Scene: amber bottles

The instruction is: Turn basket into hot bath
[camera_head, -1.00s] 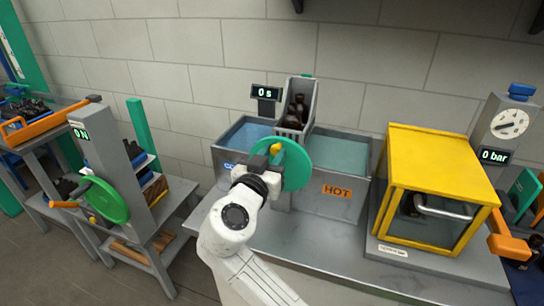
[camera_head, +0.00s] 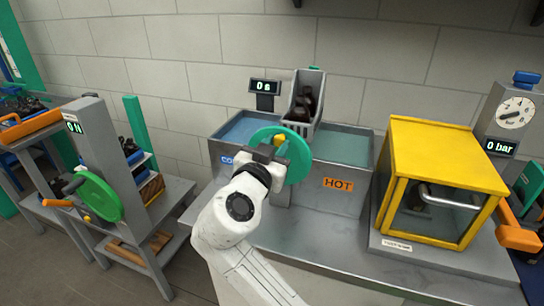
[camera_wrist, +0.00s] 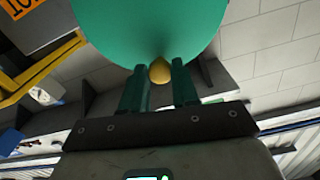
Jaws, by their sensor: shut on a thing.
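The basket (camera_head: 300,104) is a grey bin with dark bottles in it. It stands raised at the divider between the two baths. The hot bath (camera_head: 340,150) is the right tank, with an orange HOT label (camera_head: 338,184); the cold bath (camera_head: 240,130) is the left tank. A green wheel (camera_head: 297,153) with a yellow knob is in front of the tanks. My gripper (camera_head: 272,151) is shut on the yellow knob, which shows between the fingers in the wrist view (camera_wrist: 160,71). The far side of the wheel is hidden.
A display (camera_head: 264,87) reading 0 s stands behind the cold bath. A yellow cabinet (camera_head: 448,150) with a handle and a gauge column reading 0 bar (camera_head: 508,115) stand to the right. A press with a green handwheel (camera_head: 97,197) stands to the left.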

